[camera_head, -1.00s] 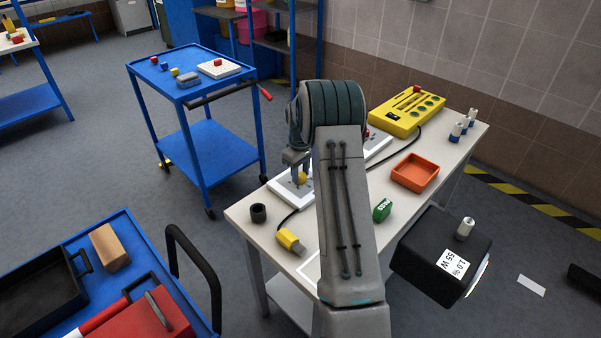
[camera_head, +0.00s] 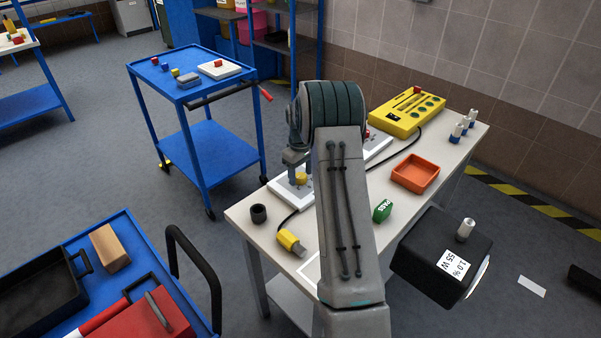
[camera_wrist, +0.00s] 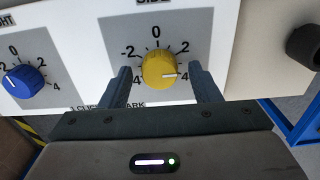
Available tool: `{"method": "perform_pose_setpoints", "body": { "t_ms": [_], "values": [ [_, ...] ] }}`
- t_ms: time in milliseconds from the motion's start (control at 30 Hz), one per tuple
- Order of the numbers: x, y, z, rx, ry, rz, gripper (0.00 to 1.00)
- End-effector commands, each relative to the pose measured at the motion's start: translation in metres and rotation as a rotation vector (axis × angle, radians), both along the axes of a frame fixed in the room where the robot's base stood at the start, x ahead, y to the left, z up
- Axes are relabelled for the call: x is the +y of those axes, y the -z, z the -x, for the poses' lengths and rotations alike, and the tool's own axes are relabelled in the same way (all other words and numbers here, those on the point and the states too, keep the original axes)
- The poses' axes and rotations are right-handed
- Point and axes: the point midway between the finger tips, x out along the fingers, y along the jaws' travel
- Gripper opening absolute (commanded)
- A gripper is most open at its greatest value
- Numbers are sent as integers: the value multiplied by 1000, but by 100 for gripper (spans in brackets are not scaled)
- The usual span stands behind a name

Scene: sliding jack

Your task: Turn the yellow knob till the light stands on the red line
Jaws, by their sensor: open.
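The yellow knob (camera_wrist: 158,70) sits on a white panel with a grey dial face, under the partly cut-off word "SIDE". Its scale runs from -4 to 4, and its white mark points right, near the 4. In the head view the knob (camera_head: 301,177) shows just below my gripper (camera_head: 298,165). In the wrist view my gripper (camera_wrist: 161,72) is open, with one finger on each side of the knob and small gaps visible. A blue knob (camera_wrist: 23,82) is to the left on the same panel. I cannot make out the light or the red line in either view.
On the table stand a black cup (camera_head: 258,213), a yellow block (camera_head: 290,241), a green block (camera_head: 382,210), an orange tray (camera_head: 397,180) and a yellow box (camera_head: 385,119) with a cable. A black box (camera_head: 425,245) labelled "55 W" is at the front right. My arm hides the table's middle.

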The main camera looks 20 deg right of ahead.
Motion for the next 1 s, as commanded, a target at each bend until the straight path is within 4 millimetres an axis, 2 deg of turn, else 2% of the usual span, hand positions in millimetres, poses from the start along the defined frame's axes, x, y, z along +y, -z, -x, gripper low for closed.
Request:
{"method": "perform_pose_setpoints", "body": {
  "t_ms": [167,600,800,1000],
  "values": [
    [0,-19,-1,-3,0,1,56],
    [0,-114,-1,-5,0,1,56],
    [0,-134,0,-1,-1,0,56],
    [0,-138,0,-1,-1,1,56]
  ]
}}
